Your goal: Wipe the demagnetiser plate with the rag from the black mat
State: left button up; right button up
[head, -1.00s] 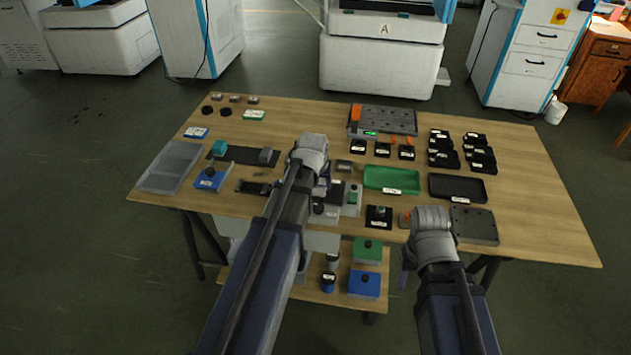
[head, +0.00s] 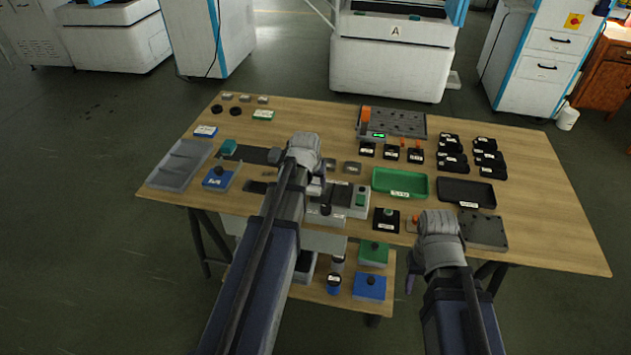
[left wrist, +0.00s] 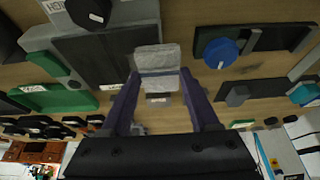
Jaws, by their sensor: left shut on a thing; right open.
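My left gripper (head: 318,187) is over the middle of the table. In the left wrist view its purple fingers (left wrist: 158,85) are shut on a light grey folded piece, apparently the rag (left wrist: 157,58), held in front of the demagnetiser's side. The demagnetiser plate (head: 338,192) is a dark top on a grey unit with a green button, just right of the left gripper. It also seems to show in the left wrist view (left wrist: 105,55). A black mat (head: 255,187) lies left of my left arm, partly hidden by it. My right gripper (head: 411,280) is open, low at the table's front edge.
A green tray (head: 400,196) and a black tray (head: 467,204) lie to the right. A blue box (head: 219,178) and a grey tray (head: 158,182) stand at left. Several small black bins (head: 452,160) stand at the right. Bare wood is free along the right edge.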

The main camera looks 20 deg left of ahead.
aim_at(313, 184)
pick_arm(q)
jog(key=shift+r, duration=0.1)
notch_tip(313, 184, up, 6)
jog(key=p, duration=0.6)
notch_tip(313, 184, up, 3)
jog(key=p, duration=0.3)
dwell(0.5)
jog(key=shift+w+a, duration=0.1)
